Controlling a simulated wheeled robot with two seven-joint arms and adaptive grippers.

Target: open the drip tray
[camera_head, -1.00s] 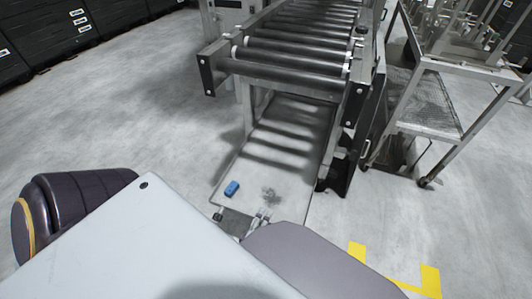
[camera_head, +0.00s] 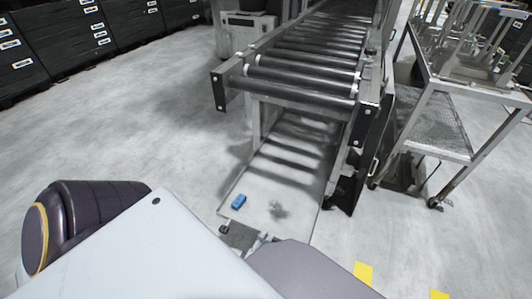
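The drip tray (camera_head: 300,188) is a flat, pale grey tray low under the roller conveyor. Its near part sticks out from below the rollers. A small blue object (camera_head: 238,201) and a grey patch (camera_head: 279,210) lie on it. A dark grey piece (camera_head: 240,237) shows at its near edge. Beside that piece, small metallic parts of my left gripper (camera_head: 263,240) show close to the tray's near edge. My own body and arm hide most of this gripper, so its opening and any contact cannot be made out. My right gripper is not in view.
The roller conveyor (camera_head: 300,92) stands over the tray, with dark side plates and legs. A wheeled metal cart (camera_head: 435,125) stands close on the right. Black drawer cabinets (camera_head: 80,50) line the back left. The floor left of the tray is clear. Yellow marks (camera_head: 363,272) lie at front right.

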